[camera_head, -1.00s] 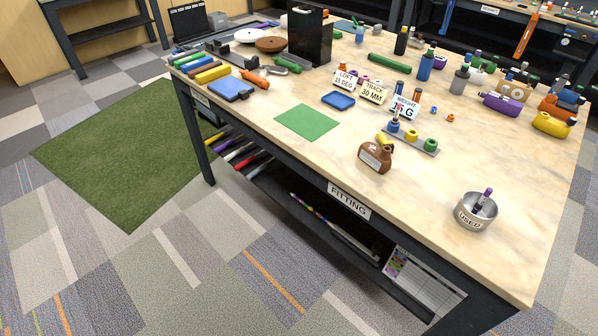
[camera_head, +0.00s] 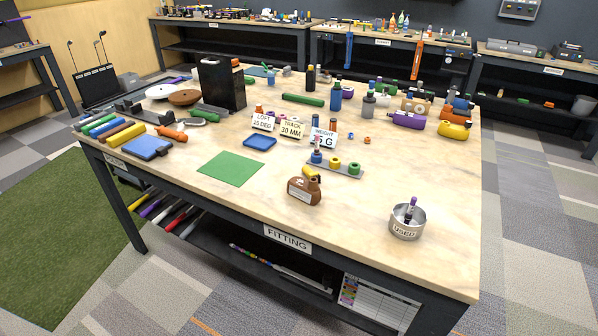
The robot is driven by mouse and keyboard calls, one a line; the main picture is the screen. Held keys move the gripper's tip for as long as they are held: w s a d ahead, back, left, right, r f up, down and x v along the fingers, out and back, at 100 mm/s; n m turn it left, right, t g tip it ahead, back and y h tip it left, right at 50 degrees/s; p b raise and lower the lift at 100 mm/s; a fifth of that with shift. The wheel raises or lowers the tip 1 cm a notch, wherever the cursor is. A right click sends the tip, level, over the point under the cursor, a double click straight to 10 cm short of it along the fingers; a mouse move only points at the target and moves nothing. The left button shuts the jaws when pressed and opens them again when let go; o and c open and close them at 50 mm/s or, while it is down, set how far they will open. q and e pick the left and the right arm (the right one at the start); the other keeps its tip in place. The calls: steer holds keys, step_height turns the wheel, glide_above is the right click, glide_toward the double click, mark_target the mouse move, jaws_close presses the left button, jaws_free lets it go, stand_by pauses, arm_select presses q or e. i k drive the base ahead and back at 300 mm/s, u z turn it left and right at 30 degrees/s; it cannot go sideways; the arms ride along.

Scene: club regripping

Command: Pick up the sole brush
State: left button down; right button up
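I cannot pick out the sole brush for certain in the head view. Small tools lie on the fitting table (camera_head: 350,215): an orange-handled tool (camera_head: 171,132) at the left, a green-handled piece (camera_head: 209,113) behind it, and a long green piece (camera_head: 302,99) near the middle back. A steel cup marked USED (camera_head: 406,226) stands at the front right with a purple and dark item (camera_head: 410,208) upright in it. Neither of my grippers is in view.
A black box (camera_head: 221,84) stands at the back left. Several bottles and club heads crowd the back right. The front right tabletop is mostly clear. Other benches stand behind.

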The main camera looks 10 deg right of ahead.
mark_target(306, 170)
steer(key=u, duration=1.2)
steer(key=i, duration=1.65)
steer(key=z, duration=3.4)
